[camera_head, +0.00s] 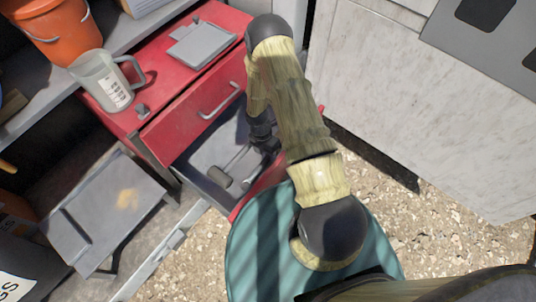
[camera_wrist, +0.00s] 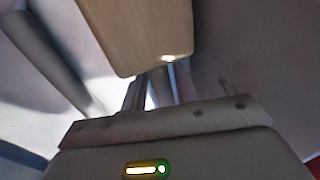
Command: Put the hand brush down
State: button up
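A light wooden piece, which looks like part of the hand brush (camera_wrist: 140,32), fills the top middle of the wrist view. It covers the tips of my gripper (camera_wrist: 160,84), whose narrow fingers run up beneath it and look closed on it. Bristles cannot be made out. In the head view my gripper (camera_head: 263,143) is low inside the open drawer (camera_head: 205,150) of the red cabinet. My arm hides much of it, and the brush cannot be told apart there.
A grey mallet-like tool (camera_head: 222,176) lies in the drawer. A clear measuring jug (camera_head: 103,80) and a grey flat case (camera_head: 200,43) stand on the red cabinet (camera_head: 190,107). An orange bucket (camera_head: 52,30) is on the shelf. A teal round container (camera_head: 262,240) stands in front.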

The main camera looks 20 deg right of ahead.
jog(key=p+v, duration=0.1)
jog(key=v, duration=1.1)
jog(key=shift+d, duration=0.1)
jog(key=s+r+m+t, duration=0.2)
jog(key=s+r+m, duration=0.3)
jog(key=r+m, duration=0.7)
jog(key=s+d+r+m+t+y, duration=0.1)
jog(key=s+r+m+t, duration=0.2)
jog(key=r+m, duration=1)
notch_tip(320, 180, up, 2)
jog(key=s, duration=0.3)
jog(key=shift+t, duration=0.3)
jog(key=shift+d+r, duration=0.1)
jog(key=w+p+v, duration=0.3)
jog(key=p+v, duration=1.1)
jog(key=shift+r+p, duration=0.4)
jog(key=shift+r, duration=0.1)
